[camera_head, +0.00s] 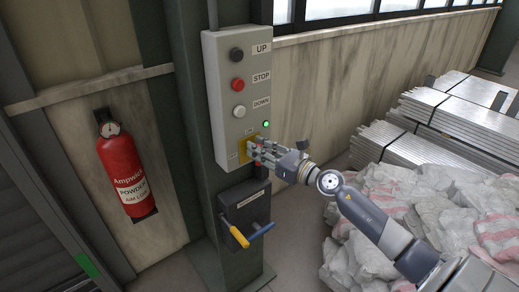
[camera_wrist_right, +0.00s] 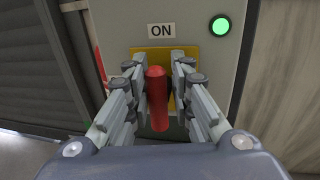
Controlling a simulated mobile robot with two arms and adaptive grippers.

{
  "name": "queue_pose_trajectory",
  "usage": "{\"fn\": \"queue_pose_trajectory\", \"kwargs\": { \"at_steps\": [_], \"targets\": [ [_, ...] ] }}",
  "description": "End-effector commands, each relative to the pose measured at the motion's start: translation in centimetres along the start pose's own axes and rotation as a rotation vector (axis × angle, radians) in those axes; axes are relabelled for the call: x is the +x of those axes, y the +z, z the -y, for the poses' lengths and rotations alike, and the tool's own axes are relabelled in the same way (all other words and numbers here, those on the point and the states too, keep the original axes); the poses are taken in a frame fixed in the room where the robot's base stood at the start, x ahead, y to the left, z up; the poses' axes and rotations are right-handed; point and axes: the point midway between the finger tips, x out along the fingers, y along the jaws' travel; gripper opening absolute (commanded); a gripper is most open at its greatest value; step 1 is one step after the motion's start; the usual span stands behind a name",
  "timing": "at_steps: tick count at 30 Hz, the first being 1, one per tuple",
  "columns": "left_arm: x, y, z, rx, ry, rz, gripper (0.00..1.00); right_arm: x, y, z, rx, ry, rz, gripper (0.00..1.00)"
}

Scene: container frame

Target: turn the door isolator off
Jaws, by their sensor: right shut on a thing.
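The door isolator is a red handle (camera_wrist_right: 158,100) on a yellow plate (camera_wrist_right: 150,53), low on the grey control box. An ON label (camera_wrist_right: 161,30) sits above the plate, and the handle lies roughly in line below it. In the head view the yellow plate (camera_head: 242,156) is partly covered by my right gripper (camera_head: 256,150). In the right wrist view, the fingers of my right gripper (camera_wrist_right: 158,85) are closed around the red handle, one on each side. A green lamp (camera_wrist_right: 220,27) is lit at the upper right; it also shows in the head view (camera_head: 266,124). My left gripper is out of view.
The control box (camera_head: 217,95) carries UP, STOP and DOWN buttons above the isolator. Below it is a dark box with yellow and blue levers (camera_head: 240,236). A fire extinguisher (camera_head: 124,170) hangs left. Sacks (camera_head: 390,200) and metal sheets (camera_head: 450,115) fill the right.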

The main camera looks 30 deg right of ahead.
Motion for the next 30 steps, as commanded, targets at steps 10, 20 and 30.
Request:
{"fn": "queue_pose_trajectory", "kwargs": {
  "at_steps": [10,20,30],
  "targets": [
    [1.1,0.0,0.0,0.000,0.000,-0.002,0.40,-0.1,-0.3,0.3,0.165,0.002,0.033,0.00],
    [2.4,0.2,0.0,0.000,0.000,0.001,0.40,-0.2,-0.6,0.9,0.463,0.001,0.093,0.00],
    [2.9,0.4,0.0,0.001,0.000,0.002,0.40,-0.3,-0.9,1.4,0.781,0.001,0.156,0.00]
  ]
}}
